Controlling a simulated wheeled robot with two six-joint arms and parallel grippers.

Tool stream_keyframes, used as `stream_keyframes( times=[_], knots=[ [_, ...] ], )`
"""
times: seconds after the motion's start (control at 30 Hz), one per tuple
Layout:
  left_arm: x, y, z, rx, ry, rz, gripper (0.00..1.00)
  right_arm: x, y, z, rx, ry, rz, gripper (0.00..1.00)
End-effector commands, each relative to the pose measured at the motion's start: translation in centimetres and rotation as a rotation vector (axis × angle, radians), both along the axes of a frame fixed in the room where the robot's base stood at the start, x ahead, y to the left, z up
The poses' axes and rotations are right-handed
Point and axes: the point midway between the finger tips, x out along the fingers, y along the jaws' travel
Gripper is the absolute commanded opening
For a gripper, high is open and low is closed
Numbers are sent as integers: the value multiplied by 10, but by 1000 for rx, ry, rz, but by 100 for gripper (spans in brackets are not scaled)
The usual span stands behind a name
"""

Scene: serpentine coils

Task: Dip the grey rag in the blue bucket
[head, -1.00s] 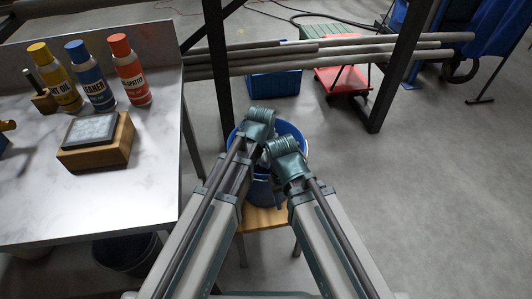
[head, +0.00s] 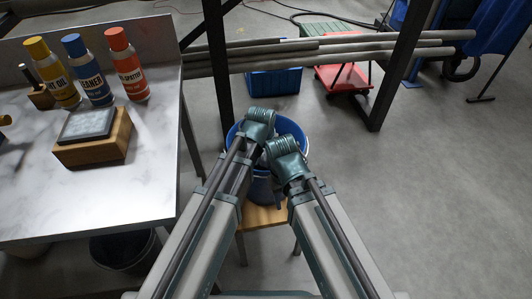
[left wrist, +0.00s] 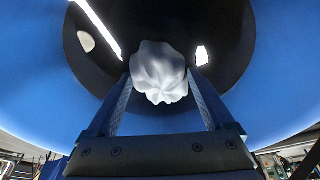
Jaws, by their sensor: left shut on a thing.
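The blue bucket (head: 296,128) stands on a small wooden stool, partly hidden by my arms. Its blue inner wall (left wrist: 40,75) surrounds my left gripper in the left wrist view. My left gripper (left wrist: 158,78) points into the bucket and is shut on the bunched grey rag (left wrist: 160,70), which looks pale. Beyond the rag is a dark, shiny area with bright reflections. I cannot tell whether the rag touches it. In the head view my left wrist is over the bucket and hides the gripper and rag. My right wrist is beside it; the right gripper is hidden.
The workbench (head: 120,195) at left bears a sharpening stone on a wooden block (head: 95,150) and several bottles. A dark bin (head: 125,252) stands below it. The stool (head: 268,218) is under the bucket. Pipes (head: 340,52) on a dark frame lie behind. Floor at right is clear.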

Motion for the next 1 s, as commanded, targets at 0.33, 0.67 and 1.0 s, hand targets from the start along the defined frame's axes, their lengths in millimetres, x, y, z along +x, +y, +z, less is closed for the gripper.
stream_keyframes(
  times=[0.33, 0.67, 1.0],
  knots=[
    [0, 0, 8, 0, 0, 0, 42, 0, 0, 8, 0, 0, 0, 50],
    [0, 0, 40, 0, 0, 0, 42, 0, 0, 40, 0, 0, 0, 50],
    [0, 0, 73, 0, 0, 0, 42, 0, 0, 73, 0, 0, 0, 50]
  ],
)
